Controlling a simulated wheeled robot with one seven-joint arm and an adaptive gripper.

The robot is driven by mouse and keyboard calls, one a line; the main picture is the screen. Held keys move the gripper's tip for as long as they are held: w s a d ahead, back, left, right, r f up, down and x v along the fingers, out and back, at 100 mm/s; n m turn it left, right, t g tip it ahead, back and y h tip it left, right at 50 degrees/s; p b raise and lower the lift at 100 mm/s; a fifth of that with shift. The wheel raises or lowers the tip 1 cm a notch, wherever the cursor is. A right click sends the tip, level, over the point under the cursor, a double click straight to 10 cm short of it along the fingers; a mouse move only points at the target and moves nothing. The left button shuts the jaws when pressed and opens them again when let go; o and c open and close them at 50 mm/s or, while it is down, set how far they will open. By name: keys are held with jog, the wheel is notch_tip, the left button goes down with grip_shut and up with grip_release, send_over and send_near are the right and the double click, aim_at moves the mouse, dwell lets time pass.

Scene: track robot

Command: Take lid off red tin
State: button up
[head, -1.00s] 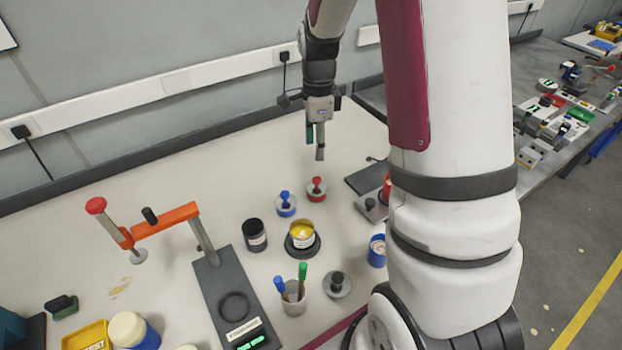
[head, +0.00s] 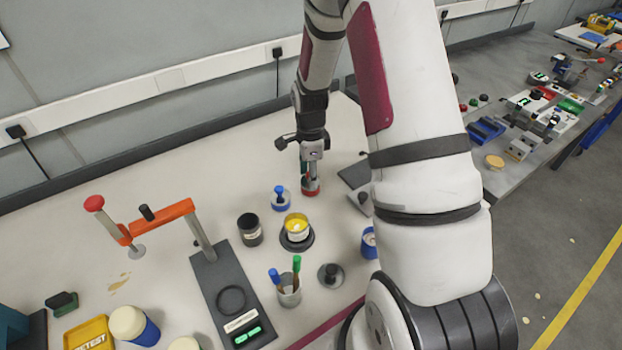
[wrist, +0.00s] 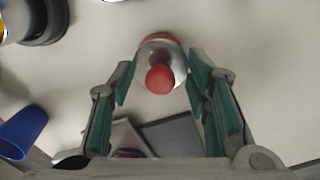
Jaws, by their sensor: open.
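The red tin (head: 310,191) stands on the pale bench, directly under my gripper (head: 310,176) in the head view. In the wrist view its lid (wrist: 175,60) has a round red knob (wrist: 160,78) at its centre, with a red rim (wrist: 158,38) behind it. My gripper (wrist: 160,85) is open, with one green-padded finger on each side of the knob and a gap on both sides. In the head view the fingers hide most of the lid and knob.
A blue-knobbed tin (head: 280,198) stands close at left. A grey plate (head: 356,173) lies at right. The bench behind the red tin is clear.

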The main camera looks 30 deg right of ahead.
grip_shut()
jog(key=shift+r, duration=0.15)
